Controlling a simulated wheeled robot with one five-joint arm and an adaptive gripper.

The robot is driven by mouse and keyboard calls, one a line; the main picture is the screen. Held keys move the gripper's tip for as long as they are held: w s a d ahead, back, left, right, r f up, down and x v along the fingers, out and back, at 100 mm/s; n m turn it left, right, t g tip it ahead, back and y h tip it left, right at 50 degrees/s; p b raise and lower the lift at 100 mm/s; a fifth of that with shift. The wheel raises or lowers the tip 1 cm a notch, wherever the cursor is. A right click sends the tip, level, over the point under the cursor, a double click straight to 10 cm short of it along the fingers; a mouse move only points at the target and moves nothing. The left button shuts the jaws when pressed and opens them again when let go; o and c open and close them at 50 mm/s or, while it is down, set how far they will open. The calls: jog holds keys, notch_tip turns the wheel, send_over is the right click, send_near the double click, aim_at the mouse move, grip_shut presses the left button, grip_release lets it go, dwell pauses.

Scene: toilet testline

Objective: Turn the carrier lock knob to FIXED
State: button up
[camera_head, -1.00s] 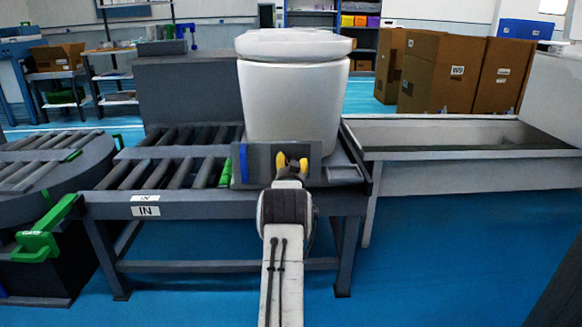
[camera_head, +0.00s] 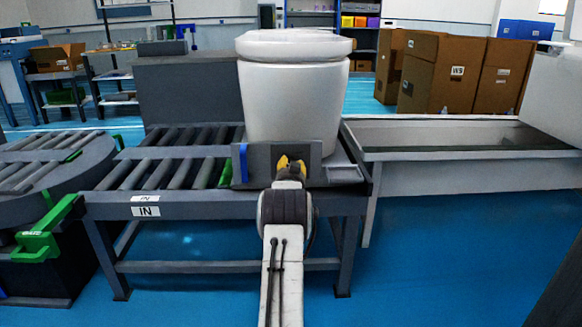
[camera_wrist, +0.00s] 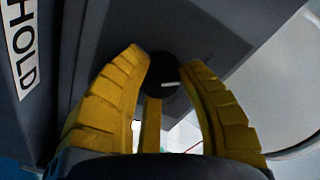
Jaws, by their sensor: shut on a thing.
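The carrier lock knob (camera_wrist: 163,70) is a small dark round knob with a pale mark, seen in the wrist view between my yellow fingers. My gripper (camera_wrist: 165,85) is shut on it; it also shows in the head view (camera_head: 290,163) against the grey carrier panel (camera_head: 258,160). A "HOLD" label (camera_wrist: 22,50) is on the panel at the left of the wrist view. No FIXED label is visible. My fingers hide the knob in the head view. The white toilet (camera_head: 293,100) stands upright on the carrier behind the panel.
The roller conveyor (camera_head: 165,170) with an "IN" label lies left of the carrier. A grey open trough table (camera_head: 460,140) adjoins it on the right. A green handle (camera_head: 45,235) juts out at the left. Blue floor in front is clear.

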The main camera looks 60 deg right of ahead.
jog(key=shift+r+m, duration=0.25)
jog(key=shift+m, duration=1.15)
jog(key=o, duration=1.2)
jog(key=shift+f, duration=0.1)
jog(key=shift+f, duration=0.1)
jog(key=v, duration=1.2)
